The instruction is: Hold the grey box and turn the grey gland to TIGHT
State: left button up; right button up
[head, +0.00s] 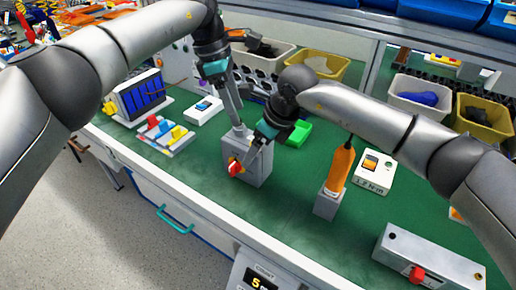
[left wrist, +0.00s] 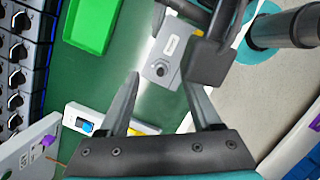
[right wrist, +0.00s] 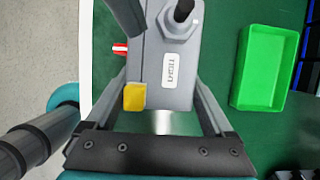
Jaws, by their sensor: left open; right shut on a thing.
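The grey box (head: 262,168) stands on the green bench top, with a red knob (head: 235,168) on its front. My right gripper (head: 249,154) is shut on the box, a finger on either side in the right wrist view (right wrist: 160,88). The grey gland (right wrist: 181,22) is a hex fitting on the box's top beside a small label (right wrist: 168,70); it also shows in the left wrist view (left wrist: 160,69). My left gripper (head: 238,118) is open and points down at the gland, its fingers (left wrist: 162,88) apart. Whether they touch it is unclear.
A green tray (head: 298,133) lies behind the box. An orange-handled tool (head: 341,165) stands in a grey block to the right. A long grey box (head: 428,262) with a red knob is at front right. Switch panels (head: 164,134) lie to the left. Bench front is clear.

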aim_at(240, 128)
pick_arm(q)
jog(key=shift+a+x, duration=0.25)
jog(key=shift+x, duration=0.75)
jog(key=shift+a+x, duration=0.25)
jog(key=shift+x, duration=0.75)
jog(key=shift+c, duration=0.2)
grip_shut()
jog(key=shift+o, duration=0.4)
grip_release()
